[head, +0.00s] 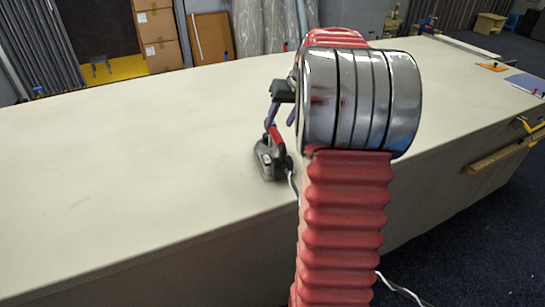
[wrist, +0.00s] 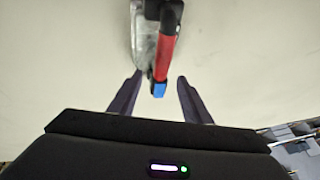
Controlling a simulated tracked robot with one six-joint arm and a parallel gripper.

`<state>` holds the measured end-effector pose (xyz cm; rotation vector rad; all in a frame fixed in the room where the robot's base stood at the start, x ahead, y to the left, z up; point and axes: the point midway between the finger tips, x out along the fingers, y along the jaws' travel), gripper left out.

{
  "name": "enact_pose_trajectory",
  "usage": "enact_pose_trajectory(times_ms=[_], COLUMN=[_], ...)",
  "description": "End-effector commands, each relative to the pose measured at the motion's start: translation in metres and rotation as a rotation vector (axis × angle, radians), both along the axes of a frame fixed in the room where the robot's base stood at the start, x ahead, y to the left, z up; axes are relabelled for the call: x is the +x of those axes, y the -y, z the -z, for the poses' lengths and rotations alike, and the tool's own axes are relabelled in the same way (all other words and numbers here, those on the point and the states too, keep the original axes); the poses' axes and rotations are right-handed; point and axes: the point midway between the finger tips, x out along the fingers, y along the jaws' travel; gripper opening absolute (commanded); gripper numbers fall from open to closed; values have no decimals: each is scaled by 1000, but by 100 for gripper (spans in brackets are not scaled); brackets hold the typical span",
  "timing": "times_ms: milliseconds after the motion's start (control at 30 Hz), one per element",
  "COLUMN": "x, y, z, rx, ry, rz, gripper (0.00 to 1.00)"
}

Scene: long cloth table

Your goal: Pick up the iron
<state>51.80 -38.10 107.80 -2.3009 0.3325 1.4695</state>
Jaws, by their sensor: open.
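The iron (head: 269,158) stands on the long cloth table (head: 130,150), just left of my red and chrome arm in the head view. It has a grey metal body and a red handle. In the wrist view the iron's red handle (wrist: 166,55) with a blue end lies ahead, above a pale metal body. My gripper (wrist: 153,80) is open, with one dark finger on each side of the handle's blue end. Nothing is clasped between the fingers. In the head view my gripper (head: 271,112) is at the iron, partly hidden by my arm.
A white cord (head: 293,184) runs from the iron towards the table's front edge and shows again near the floor. The table's left half is clear. Cardboard boxes (head: 156,28) stand behind the table. Orange and blue flat items (head: 525,82) lie at its far right.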

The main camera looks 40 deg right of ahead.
Motion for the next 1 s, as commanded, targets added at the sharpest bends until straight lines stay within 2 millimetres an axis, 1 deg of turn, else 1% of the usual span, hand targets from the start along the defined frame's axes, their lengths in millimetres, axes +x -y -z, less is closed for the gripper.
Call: enact_pose_trajectory(times_ms=[167, 400, 500, 1000], x=[4, 17, 20, 21], y=[-1, -3, -3, -2], z=[10, 39, 46, 47], rx=[0, 2, 2, 0], ry=[-1, 0, 0, 0], rz=[0, 0, 1, 1], gripper=[44, 44, 44, 44])
